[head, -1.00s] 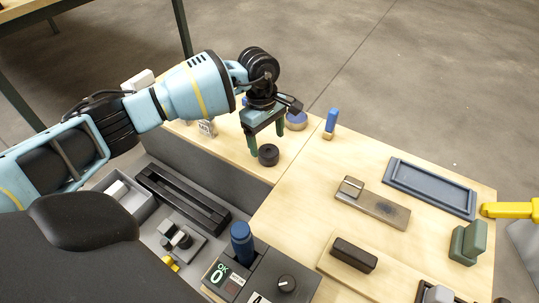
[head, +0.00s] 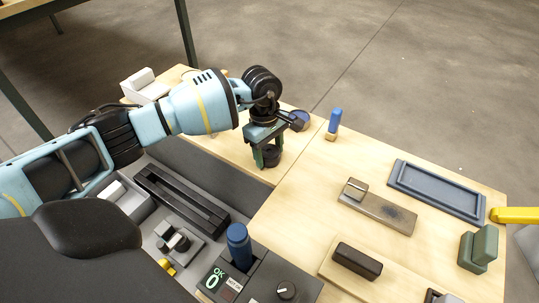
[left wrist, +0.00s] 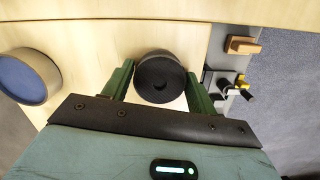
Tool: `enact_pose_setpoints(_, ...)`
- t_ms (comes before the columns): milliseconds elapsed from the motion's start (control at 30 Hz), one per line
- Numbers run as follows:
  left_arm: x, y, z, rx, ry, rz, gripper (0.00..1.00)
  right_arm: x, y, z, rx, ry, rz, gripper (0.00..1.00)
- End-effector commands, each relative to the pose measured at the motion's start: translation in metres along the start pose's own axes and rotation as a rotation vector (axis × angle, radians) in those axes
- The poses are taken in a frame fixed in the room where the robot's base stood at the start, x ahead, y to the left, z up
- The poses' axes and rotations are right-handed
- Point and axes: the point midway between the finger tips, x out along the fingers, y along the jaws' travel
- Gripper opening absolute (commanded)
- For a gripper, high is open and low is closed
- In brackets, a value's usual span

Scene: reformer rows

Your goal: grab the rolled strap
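The rolled strap (head: 271,156) is a small black coil on the light wood table. In the left wrist view the strap (left wrist: 160,78) shows as a dark spiral with a small hole at its centre. My left gripper (head: 268,157) points down over it, with its green fingers on either side of the coil. In the left wrist view the gripper (left wrist: 160,80) looks open, with narrow gaps beside the strap. The strap appears to rest on the table. My right gripper is not in view.
A round blue-topped item (head: 299,121) and a blue-and-wood block (head: 332,124) stand near the strap. A grey tray (head: 437,189), a wooden plate (head: 378,210) and a dark block (head: 357,261) lie to the right. A white item (head: 145,86) sits at the left.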

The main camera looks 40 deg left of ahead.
Motion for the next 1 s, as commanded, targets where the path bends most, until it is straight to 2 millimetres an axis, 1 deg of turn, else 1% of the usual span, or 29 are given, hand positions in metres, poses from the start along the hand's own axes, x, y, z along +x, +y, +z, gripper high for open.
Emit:
enact_pose_setpoints(33, 0.0, 0.0, 0.0, 0.0, 0.0, 0.0, 0.51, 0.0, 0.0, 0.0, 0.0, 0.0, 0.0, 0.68)
enact_pose_setpoints(200, 0.0, 0.0, 0.0, 0.0, 0.0, 0.0, 0.29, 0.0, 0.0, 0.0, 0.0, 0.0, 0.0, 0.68)
enact_pose_setpoints(467, -0.001, 0.0, 0.0, 0.0, 0.0, 0.0, 0.28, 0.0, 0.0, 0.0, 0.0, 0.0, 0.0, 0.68)
enact_pose_setpoints(567, -0.005, 0.0, 0.001, 0.001, 0.0, 0.001, 0.28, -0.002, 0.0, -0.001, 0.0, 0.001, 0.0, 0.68)
enact_pose_setpoints(667, -0.013, 0.0, 0.002, 0.001, 0.0, 0.002, 0.28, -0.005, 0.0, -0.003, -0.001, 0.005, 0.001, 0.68)
enact_pose_setpoints(867, -0.042, 0.001, 0.005, 0.003, 0.0, 0.005, 0.28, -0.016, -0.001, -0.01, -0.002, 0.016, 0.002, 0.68)
enact_pose_setpoints(900, -0.041, -0.009, -0.002, -0.001, 0.003, 0.0, 0.28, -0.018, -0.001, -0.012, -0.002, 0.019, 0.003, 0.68)
enact_pose_setpoints(1000, -0.044, -0.027, -0.013, 0.0, 0.003, -0.001, 0.28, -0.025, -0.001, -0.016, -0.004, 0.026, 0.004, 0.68)
